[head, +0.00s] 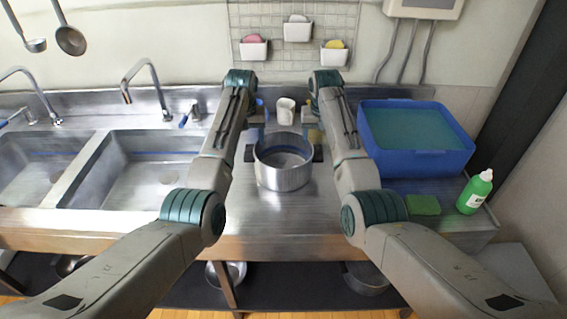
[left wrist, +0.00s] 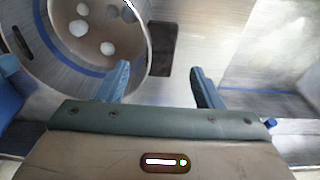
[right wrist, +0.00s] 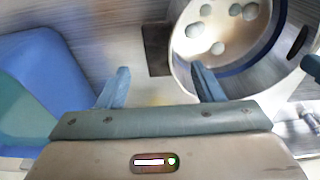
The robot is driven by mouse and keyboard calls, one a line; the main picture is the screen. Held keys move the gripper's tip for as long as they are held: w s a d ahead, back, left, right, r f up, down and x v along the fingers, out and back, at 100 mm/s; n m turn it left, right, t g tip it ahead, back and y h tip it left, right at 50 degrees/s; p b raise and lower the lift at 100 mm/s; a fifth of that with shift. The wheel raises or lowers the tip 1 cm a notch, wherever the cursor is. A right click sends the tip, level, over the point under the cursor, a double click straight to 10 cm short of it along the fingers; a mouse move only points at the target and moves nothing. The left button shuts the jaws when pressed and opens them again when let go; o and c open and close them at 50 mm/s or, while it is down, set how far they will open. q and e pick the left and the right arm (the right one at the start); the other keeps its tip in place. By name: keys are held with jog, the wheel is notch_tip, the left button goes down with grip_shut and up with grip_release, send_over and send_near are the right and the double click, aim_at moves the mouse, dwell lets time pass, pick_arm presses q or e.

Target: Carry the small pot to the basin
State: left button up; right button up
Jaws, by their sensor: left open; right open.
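The small metal pot (head: 283,176) stands upright on the steel counter between my arms, with a dark handle on each side. Several pale round spots show inside it. The blue basin (head: 425,168), filled with greenish water, is to the right. My left gripper (left wrist: 161,84) is open and empty; the pot's left handle (left wrist: 162,48) shows just beyond its fingertips, apart from them. My right gripper (right wrist: 161,84) is open and empty, with the right handle (right wrist: 158,52) just beyond its fingertips. In the head view, my arms partly hide both grippers.
A double sink (head: 95,150) with taps lies to the left. A white cup (head: 286,110) stands behind the pot. Counter in front of the pot is clear.

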aim_at(250, 151)
pick_arm(q)
jog(key=f, duration=0.5)
jog(key=w+f, duration=0.1)
jog(key=f, duration=0.2)
jog(key=shift+f, duration=0.2)
pick_arm(e)
jog(key=f, duration=0.5)
jog(key=w+f, duration=0.1)
jog(key=f, duration=0.2)
jog(key=shift+f, duration=0.2)
pick_arm(q)
jog(key=shift+s+r, duration=0.1)
pick_arm(e)
jog(key=shift+r, duration=0.1)
pick_arm(q)
jog(key=c, duration=1.2)
pick_arm(e)
jog(key=c, duration=1.2)
